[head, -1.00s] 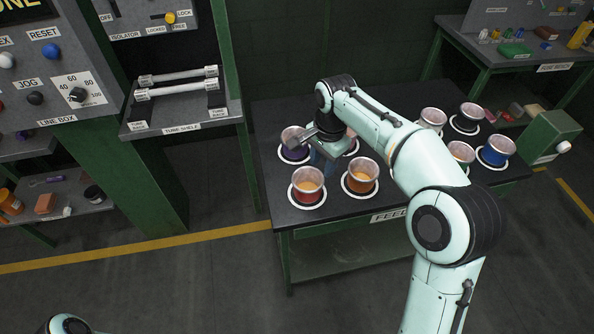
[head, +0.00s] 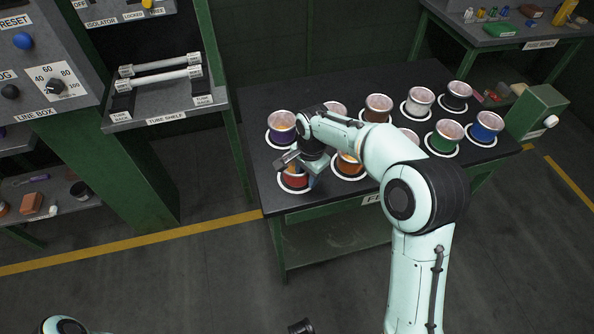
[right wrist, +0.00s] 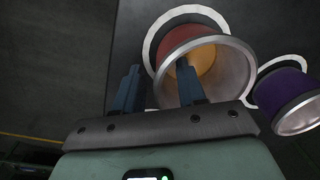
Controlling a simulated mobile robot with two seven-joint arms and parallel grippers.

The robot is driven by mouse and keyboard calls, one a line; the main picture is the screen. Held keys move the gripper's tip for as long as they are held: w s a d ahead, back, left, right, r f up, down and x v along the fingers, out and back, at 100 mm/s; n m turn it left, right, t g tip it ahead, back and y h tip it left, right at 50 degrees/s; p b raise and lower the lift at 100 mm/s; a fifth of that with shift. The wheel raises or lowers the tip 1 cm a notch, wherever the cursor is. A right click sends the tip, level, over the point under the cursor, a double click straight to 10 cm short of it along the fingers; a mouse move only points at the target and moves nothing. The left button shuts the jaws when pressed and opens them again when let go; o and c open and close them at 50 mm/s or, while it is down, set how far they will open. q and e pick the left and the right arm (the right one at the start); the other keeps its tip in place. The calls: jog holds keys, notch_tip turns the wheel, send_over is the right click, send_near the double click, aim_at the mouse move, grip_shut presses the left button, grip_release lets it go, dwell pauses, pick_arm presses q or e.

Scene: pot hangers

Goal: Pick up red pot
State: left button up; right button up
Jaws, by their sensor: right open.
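The red pot (head: 291,182) stands in a white ring at the table's front left corner, partly hidden by my right gripper. In the right wrist view the red pot (right wrist: 188,40) shows its red side, pale rim and orange inside. My right gripper (head: 309,178) is over the pot, pointing down. In the right wrist view its open blue fingers (right wrist: 160,78) are at the pot: one overlaps the pot's mouth, the other is outside to the left. I cannot tell whether they touch it.
The purple pot (head: 281,127) is just behind, and the orange pot (head: 347,168) is close on the right. Several more pots, such as the green pot (head: 444,138) and blue pot (head: 486,128), fill the table (head: 262,190). A tube shelf (head: 165,105) stands at the left.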

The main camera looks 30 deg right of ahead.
jog(key=shift+f, duration=0.35)
grip_shut()
jog(key=shift+r, duration=0.1)
jog(key=shift+r, duration=0.1)
